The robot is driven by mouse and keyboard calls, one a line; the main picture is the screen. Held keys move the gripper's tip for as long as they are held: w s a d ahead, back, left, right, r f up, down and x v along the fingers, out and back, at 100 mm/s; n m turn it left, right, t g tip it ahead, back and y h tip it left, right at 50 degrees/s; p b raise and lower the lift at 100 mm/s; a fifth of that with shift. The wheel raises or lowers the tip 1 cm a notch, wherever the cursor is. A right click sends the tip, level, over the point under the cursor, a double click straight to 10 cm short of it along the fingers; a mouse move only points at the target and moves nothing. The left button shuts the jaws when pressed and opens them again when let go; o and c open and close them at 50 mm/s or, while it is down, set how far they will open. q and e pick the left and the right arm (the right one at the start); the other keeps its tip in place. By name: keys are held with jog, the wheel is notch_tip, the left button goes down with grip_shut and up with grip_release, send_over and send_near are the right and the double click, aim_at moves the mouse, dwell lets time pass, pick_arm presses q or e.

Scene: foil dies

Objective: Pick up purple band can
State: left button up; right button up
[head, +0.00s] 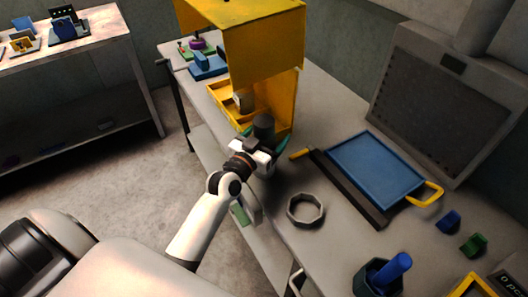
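My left gripper (260,154) reaches to the near edge of the workbench, in front of the yellow cabinet. A dark grey cylinder (264,125), possibly a can, stands upright just beyond it, with a teal piece (284,152) curving around its base. The gripper fingers are mostly hidden, so I cannot tell whether they touch or hold the cylinder. No purple band shows on it. A small purple object (197,44) sits at the far end of the bench near a dark post. My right gripper is not in view.
A yellow cabinet (265,45) with an open tray stands behind the gripper. To the right are a grey octagonal ring (305,210), a blue-topped tray (375,168) with yellow handles, and a dark cup with a blue cylinder (390,272). A second table (95,60) stands left.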

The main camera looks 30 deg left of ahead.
pick_arm(q)
jog(key=c, duration=1.4)
jog(key=shift+r, duration=0.1)
